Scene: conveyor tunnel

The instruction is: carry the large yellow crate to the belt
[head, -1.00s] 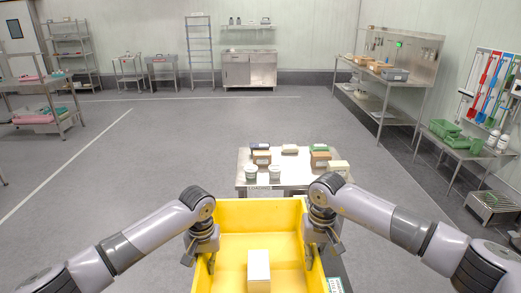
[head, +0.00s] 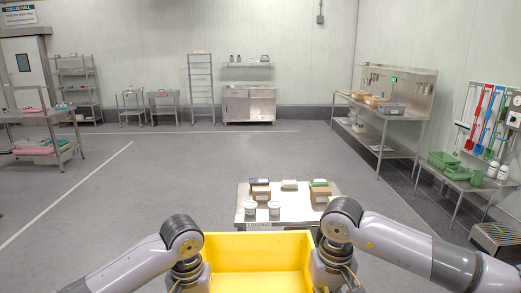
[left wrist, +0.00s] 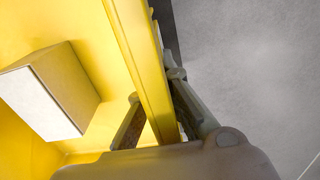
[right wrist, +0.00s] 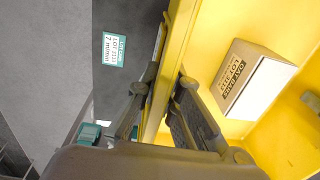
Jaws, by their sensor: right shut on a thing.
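The large yellow crate (head: 260,243) is in front of me at the bottom of the head view, its near part cut off. My left gripper (left wrist: 154,88) has one finger inside and one outside the crate's wall, closed on it. My right gripper (right wrist: 164,84) grips the opposite wall the same way. In the head view both hands are partly cut off at the bottom edge. A cardboard box with a white top lies in the crate; it shows in the left wrist view (left wrist: 48,90) and the right wrist view (right wrist: 252,80). I see no belt.
A metal table (head: 290,214) with a LOADING sign stands just beyond the crate, holding boxes and two tubs. A bench (head: 455,178) with green bins and a steel worktable (head: 385,112) line the right. A shelf cart (head: 40,140) is at left. The middle floor is clear.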

